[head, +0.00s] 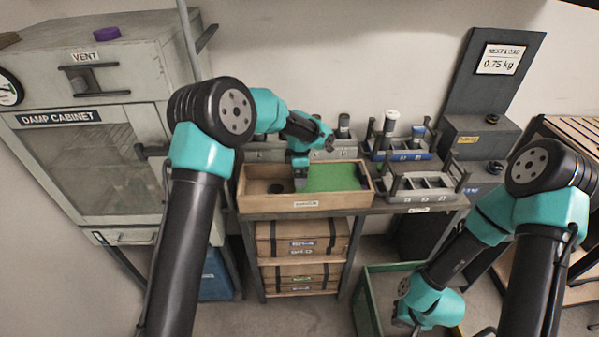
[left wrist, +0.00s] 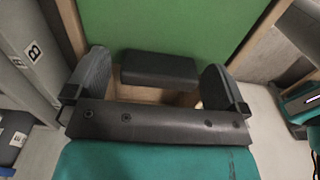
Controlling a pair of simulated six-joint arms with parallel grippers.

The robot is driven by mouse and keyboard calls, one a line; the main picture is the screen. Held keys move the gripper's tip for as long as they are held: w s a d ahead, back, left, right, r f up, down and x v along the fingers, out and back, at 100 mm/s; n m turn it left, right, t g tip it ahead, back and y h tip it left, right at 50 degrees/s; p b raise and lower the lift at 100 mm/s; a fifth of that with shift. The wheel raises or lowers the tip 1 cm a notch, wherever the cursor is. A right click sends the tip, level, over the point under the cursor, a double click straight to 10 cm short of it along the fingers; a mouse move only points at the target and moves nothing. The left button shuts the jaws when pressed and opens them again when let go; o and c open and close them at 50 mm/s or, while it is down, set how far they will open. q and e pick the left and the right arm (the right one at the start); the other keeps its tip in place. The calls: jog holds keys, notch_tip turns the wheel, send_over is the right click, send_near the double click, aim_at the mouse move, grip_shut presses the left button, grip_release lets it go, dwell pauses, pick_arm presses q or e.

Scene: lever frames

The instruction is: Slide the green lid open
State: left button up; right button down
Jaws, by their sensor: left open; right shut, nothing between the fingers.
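The green lid (head: 335,178) lies over the right part of a wooden box (head: 322,204) on the bench in the head view. The box's left part is uncovered. In the left wrist view the green lid (left wrist: 180,25) fills the top, with a dark block-like handle (left wrist: 160,68) at its near end. My left gripper (head: 300,183) is over the box at the lid's left end. In the left wrist view its fingers are open, one on either side of the handle; contact cannot be told. My right gripper (head: 408,322) is shut and empty, low over the green crate.
A dark round thing (head: 276,188) lies in the box's uncovered part. Racks with bottles (head: 400,155) stand behind and right of the box. A damp cabinet (head: 90,160) is at the left. The green crate (head: 362,300) stands on the floor below.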

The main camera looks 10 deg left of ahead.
pick_arm(q)
jog(key=shift+r, duration=0.1)
notch_tip(320, 180, up, 17)
dwell(0.8)
jog(key=shift+r, duration=0.1)
jog(key=s+f+m, duration=0.2)
jog(key=f+m, duration=0.2)
jog(key=s+d+f+m, duration=0.1)
jog(key=s+f+m, duration=0.2)
jog(key=f+m, duration=0.1)
jog(key=s+f+m+g, duration=0.1)
jog(key=s+f+m, duration=0.1)
jog(key=f+m, duration=0.1)
jog(key=shift+s+d+f+m, duration=0.2)
jog(key=shift+f, duration=0.15)
jog(key=shift+s+d+f+m, duration=0.15)
jog(key=shift+f+m, duration=0.05)
jog(key=shift+f, duration=0.15)
jog(key=s+a+f+m+t+h, duration=0.1)
jog(key=s+a+f, duration=0.4)
jog(key=s+f, duration=0.8)
jog(key=s+a+f+m+h, duration=0.2)
jog(key=s+a+f+m, duration=0.4)
jog(key=s+f, duration=0.7)
jog(key=shift+s+a+f+t+h, duration=0.2)
jog(key=shift+s+t+h, duration=0.2)
jog(key=shift+s, duration=0.15)
